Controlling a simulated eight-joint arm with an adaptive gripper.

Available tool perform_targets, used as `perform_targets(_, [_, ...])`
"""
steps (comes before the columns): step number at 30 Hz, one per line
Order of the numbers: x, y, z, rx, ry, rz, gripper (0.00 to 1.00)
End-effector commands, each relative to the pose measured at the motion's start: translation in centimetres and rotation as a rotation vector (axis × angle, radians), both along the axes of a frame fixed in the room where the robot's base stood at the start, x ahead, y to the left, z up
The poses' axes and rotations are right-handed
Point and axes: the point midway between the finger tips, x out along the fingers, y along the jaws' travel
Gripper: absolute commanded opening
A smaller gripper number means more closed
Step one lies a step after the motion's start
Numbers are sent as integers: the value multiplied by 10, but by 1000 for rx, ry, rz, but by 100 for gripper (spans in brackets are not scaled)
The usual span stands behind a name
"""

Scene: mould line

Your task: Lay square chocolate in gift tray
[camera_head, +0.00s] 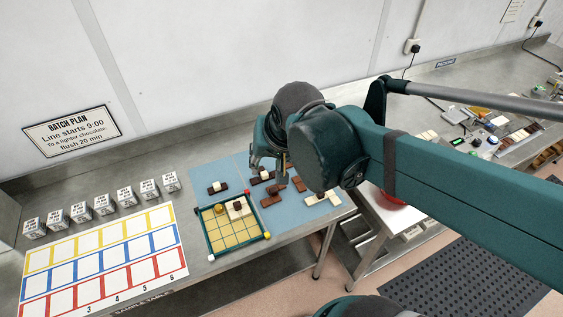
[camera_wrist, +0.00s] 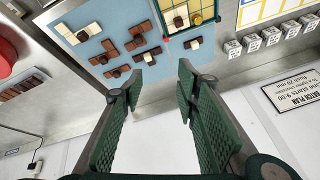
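The gift tray (camera_head: 222,242) has a dark green frame and a yellow grid. A round golden-brown piece (camera_head: 219,209) and a pale piece with a dark top (camera_head: 238,207) lie in its far cells. I cannot tell which is the square chocolate. The wrist view shows the mat's pieces, including one with a white square (camera_wrist: 193,43). My gripper (camera_wrist: 161,85) is open and empty, above the mat's far edge.
Several labelled white cubes (camera_head: 101,204) and a colour-framed numbered sheet (camera_head: 98,262) lie left of the tray. A wall with a batch plan sign (camera_head: 71,131) stands behind the bench. My arm hides part of the mat's right side.

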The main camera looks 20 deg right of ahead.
Motion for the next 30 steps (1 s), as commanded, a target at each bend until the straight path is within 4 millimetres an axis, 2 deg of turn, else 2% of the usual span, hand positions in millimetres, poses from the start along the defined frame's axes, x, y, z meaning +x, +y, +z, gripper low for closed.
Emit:
perform_targets(13, [-35,-18,19,-173,-127,262,31])
perform_targets(30, [-41,-22,23,-220,-154,321,31])
